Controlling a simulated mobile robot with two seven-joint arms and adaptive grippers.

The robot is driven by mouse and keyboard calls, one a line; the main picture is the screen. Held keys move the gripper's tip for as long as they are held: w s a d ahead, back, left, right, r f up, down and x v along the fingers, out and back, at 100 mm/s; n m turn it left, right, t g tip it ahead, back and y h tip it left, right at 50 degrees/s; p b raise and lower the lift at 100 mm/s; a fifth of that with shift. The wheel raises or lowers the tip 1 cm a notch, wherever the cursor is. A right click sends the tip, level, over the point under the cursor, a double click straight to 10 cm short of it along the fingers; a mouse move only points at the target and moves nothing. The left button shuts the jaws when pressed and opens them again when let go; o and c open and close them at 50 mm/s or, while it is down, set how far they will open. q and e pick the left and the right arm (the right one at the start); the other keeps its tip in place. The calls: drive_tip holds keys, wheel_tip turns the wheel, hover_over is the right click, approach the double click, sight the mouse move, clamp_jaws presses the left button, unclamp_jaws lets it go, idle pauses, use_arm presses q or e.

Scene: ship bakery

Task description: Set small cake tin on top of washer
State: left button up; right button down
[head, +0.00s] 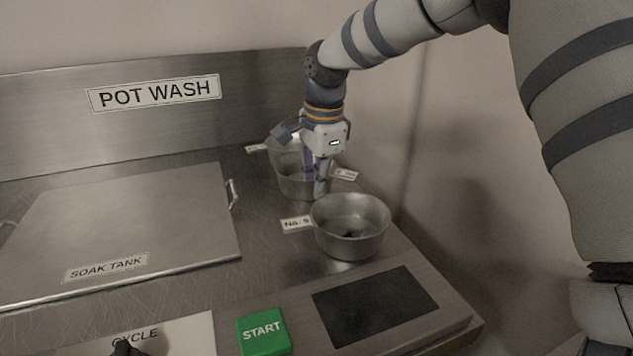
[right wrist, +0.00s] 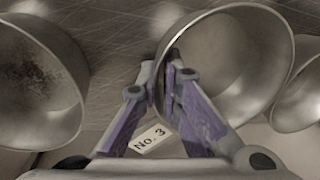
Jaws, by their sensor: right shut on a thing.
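Steel tins stand along the right side of the steel counter (head: 205,215) marked POT WASH; I cannot tell which is the small cake tin by name. My right gripper (head: 320,187) reaches down at the near right edge of a rear tin (head: 293,187). In the right wrist view, the gripper (right wrist: 166,88) is shut on the wall of the middle tin (right wrist: 228,65), beside a No. 3 label (right wrist: 149,139). A front tin (head: 350,240), beside a No. 5 label, has a dark patch inside. My left gripper is out of view. No part is clearly marked as the washer.
A flat SOAK TANK lid (head: 130,225) with a handle covers the left. A green START button (head: 263,332), a dark panel (head: 375,305) and a CYCLE plate (head: 185,335) lie at the front. Another tin (right wrist: 300,95) stands close by. A wall rises at right.

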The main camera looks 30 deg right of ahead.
drive_tip(key=c, duration=1.8)
unclamp_jaws()
drive_tip(key=shift+r, duration=0.1)
drive_tip(key=r, duration=0.4)
drive_tip(key=s+r, duration=0.1)
drive_tip(key=r, duration=0.7)
drive_tip(key=shift+s+a, duration=0.2)
drive_tip(key=shift+s, duration=0.2)
drive_tip(key=shift+f, duration=0.1)
